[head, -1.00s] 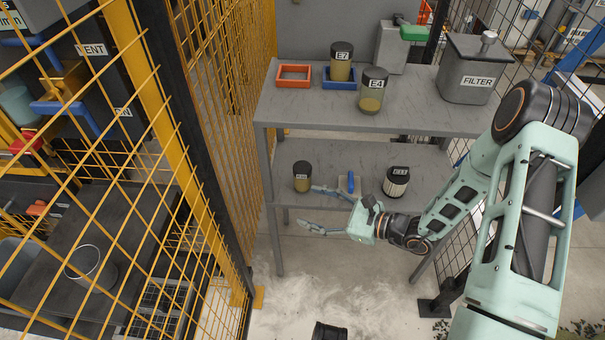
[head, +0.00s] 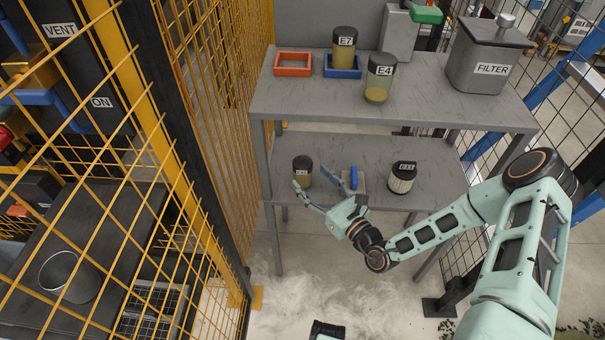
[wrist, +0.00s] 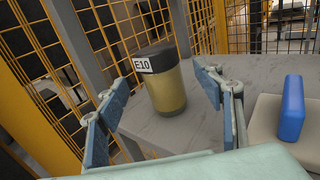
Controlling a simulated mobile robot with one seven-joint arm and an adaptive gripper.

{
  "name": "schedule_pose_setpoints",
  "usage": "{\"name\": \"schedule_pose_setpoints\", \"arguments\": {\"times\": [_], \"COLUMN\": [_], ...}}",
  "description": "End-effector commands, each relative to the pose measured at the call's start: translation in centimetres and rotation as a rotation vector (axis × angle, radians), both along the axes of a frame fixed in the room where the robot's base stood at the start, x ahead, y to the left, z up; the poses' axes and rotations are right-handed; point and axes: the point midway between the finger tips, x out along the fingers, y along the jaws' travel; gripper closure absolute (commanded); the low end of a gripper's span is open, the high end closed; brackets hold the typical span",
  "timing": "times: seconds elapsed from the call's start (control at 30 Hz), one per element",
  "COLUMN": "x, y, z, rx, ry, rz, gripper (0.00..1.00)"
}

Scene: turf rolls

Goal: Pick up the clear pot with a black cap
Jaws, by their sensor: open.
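A clear pot with a black cap, labelled E10 (head: 303,178), stands upright on the left of the lower shelf. It has tan contents. In the wrist view the pot (wrist: 167,95) shows between and beyond my spread fingers. My gripper (head: 318,186) is open and empty, at the front of the lower shelf, pointing at this pot. I see no finger touching it. Two similar black-capped clear pots are on the top shelf: E7 (head: 344,50) at the blue tray and E4 (head: 379,80) in front, less full.
On the lower shelf (head: 335,148) are a blue upright piece (wrist: 292,108) on a pale block and a ribbed black-capped cartridge (head: 402,178). The upper shelf (head: 300,98) hangs above. A yellow mesh fence (head: 225,120) stands close on the left.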

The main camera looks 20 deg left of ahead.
Motion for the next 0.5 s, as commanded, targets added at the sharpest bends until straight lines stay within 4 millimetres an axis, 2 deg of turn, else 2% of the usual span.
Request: {"name": "schedule_pose_setpoints", "arguments": {"times": [0.33, 0.5], "x": [2.6, 3.2], "y": [3.4, 4.1], "z": [0.0, 0.1], "rx": [0.001, 0.001], "ry": [-0.002, -0.001], "rz": [0.003, 0.001], "gripper": [0.39, 0.39]}}
